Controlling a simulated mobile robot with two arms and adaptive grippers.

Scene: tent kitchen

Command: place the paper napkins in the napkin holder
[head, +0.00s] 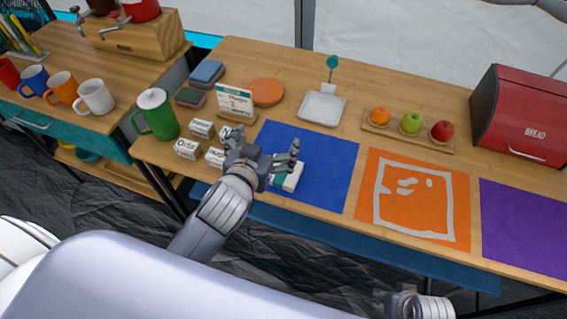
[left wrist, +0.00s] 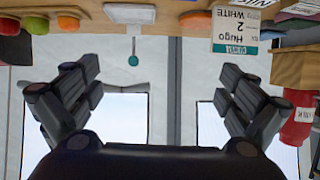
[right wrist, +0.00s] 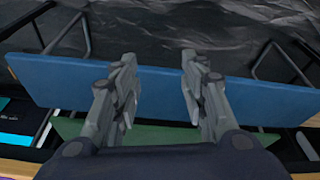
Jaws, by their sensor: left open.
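A white packet with a teal band (head: 291,178), which looks like the paper napkins, lies at the front left of the blue mat (head: 325,158). My left gripper (head: 268,152) is open just above and behind it, with the hand hiding part of the packet. A pale square tray with a teal disc on a post (head: 321,108), which looks like the napkin holder, stands behind the blue mat. It also shows inverted in the left wrist view (left wrist: 130,14). My right gripper (right wrist: 158,62) is open and empty, low in front of the counter.
A fruit board (head: 386,128) and red bread box (head: 522,115) stand right. The orange mat (head: 460,190) and purple mat (head: 525,225) are clear.

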